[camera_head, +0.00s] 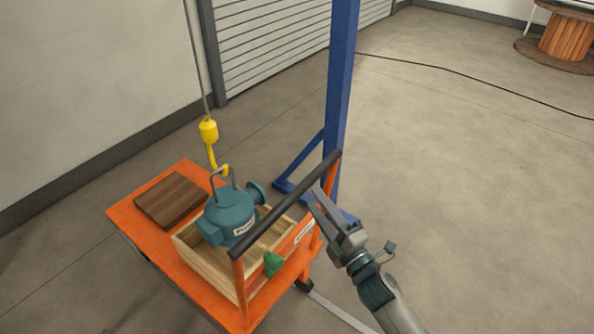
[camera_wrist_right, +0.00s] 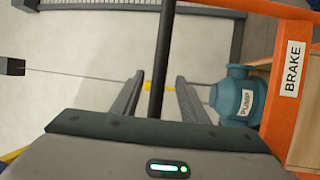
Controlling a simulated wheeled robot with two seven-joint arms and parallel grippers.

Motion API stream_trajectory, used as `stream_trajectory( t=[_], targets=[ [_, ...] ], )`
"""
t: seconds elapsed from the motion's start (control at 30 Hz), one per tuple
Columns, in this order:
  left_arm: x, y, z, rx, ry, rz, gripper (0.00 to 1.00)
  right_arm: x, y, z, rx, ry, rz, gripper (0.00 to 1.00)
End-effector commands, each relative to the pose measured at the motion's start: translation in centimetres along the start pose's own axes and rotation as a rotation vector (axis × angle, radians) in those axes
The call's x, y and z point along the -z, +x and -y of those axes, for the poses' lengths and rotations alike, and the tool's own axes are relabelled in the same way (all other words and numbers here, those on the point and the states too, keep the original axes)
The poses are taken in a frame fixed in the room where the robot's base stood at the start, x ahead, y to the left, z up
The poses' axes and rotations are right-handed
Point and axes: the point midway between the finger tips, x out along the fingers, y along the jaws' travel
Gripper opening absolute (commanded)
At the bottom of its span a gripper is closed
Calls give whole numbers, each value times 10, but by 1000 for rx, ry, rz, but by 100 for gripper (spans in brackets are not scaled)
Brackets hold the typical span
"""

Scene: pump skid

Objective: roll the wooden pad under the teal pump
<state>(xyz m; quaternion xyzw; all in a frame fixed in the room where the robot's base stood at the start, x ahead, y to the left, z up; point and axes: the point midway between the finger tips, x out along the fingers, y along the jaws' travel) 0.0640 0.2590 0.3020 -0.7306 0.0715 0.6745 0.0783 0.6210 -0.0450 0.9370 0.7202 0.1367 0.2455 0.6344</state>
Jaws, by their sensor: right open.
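The teal pump (camera_head: 232,214) sits in an open wooden crate (camera_head: 207,265) on an orange cart (camera_head: 130,221). The wooden pad (camera_head: 171,200), a flat dark brown block, lies on the cart deck left of the crate. A yellow hook (camera_head: 211,145) hangs on a line at the pump's lifting loop; whether it bears weight I cannot tell. My right gripper (camera_head: 322,207) is open at the cart's black handle bar (camera_head: 285,206). In the right wrist view the bar (camera_wrist_right: 160,60) runs between the fingers (camera_wrist_right: 157,98), with no visible grip. My left gripper is out of view.
A blue post (camera_head: 341,85) with a braced foot stands behind the cart's right end. A green knob (camera_head: 273,264) sits below the handle, near a BRAKE label (camera_wrist_right: 292,68).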

Motion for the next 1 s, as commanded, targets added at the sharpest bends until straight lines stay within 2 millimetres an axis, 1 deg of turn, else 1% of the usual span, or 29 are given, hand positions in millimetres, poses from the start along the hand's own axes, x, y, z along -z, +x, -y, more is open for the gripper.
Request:
stream_trajectory(
  t=[0.03,0.07,0.2,0.4,0.5,0.7,1.0],
  targets=[
    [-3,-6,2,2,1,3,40,0,12,-3,-1,1,1,40],
    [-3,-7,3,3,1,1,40,0,17,-3,-1,1,1,40],
    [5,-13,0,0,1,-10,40,0,42,-3,-1,1,1,40],
    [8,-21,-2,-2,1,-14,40,0,77,-2,0,1,1,40],
    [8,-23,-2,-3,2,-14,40,0,90,-2,-1,0,0,40],
    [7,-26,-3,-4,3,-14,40,0,106,-1,0,0,0,40],
    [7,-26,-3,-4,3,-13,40,0,109,0,0,1,0,40]
  ],
)
